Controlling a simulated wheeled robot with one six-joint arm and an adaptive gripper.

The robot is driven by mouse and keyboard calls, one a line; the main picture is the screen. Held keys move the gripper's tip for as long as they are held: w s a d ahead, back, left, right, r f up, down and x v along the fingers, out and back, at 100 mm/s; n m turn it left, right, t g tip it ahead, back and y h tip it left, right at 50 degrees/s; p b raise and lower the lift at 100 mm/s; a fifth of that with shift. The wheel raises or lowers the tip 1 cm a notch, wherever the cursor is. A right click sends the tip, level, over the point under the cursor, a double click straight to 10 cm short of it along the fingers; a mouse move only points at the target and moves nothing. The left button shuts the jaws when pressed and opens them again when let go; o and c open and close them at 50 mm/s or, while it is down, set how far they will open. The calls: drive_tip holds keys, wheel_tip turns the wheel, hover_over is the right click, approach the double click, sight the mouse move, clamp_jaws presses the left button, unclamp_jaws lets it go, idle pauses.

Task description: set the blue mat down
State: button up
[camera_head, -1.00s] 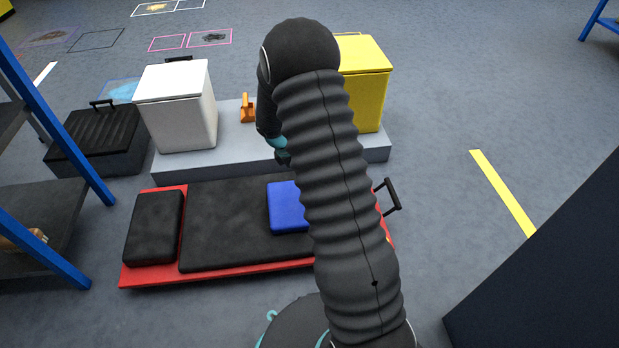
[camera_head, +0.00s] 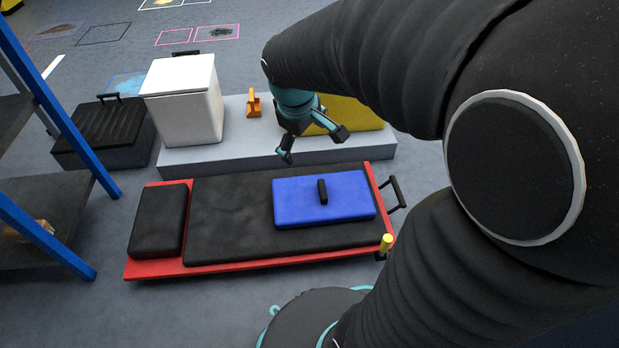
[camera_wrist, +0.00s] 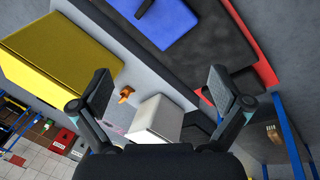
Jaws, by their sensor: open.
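The blue mat (camera_head: 350,205) lies flat on the right part of the black pad of the red-framed creeper. It has a small black handle (camera_head: 322,190) on top. My gripper (camera_head: 314,146) is open and empty, above and behind the mat, over the grey platform; it is apart from the mat. In the wrist view the blue mat (camera_wrist: 176,28) shows at the top, beyond the open fingers of my gripper (camera_wrist: 163,92). Nothing is between the fingers.
The creeper (camera_head: 240,263) has a black headrest (camera_head: 157,222). Behind it, a grey platform (camera_head: 240,150) bears a white box (camera_head: 185,103), an orange object (camera_head: 254,104) and a yellow box (camera_head: 350,118). A black case (camera_head: 100,130) and a blue-framed shelf (camera_head: 55,110) stand at left.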

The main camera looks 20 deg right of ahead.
drive_tip(key=s+a+r+m+t+y, duration=0.1)
drive_tip(key=s+a+r+m, duration=0.1)
drive_tip(key=s, duration=0.5)
drive_tip(key=s+a+r+m+t+y, duration=0.1)
drive_tip(key=s+a+r+m+t, duration=0.1)
drive_tip(key=s, duration=0.6)
drive_tip(key=shift+a+r+m, duration=0.65)
drive_tip(key=shift+m, duration=0.15)
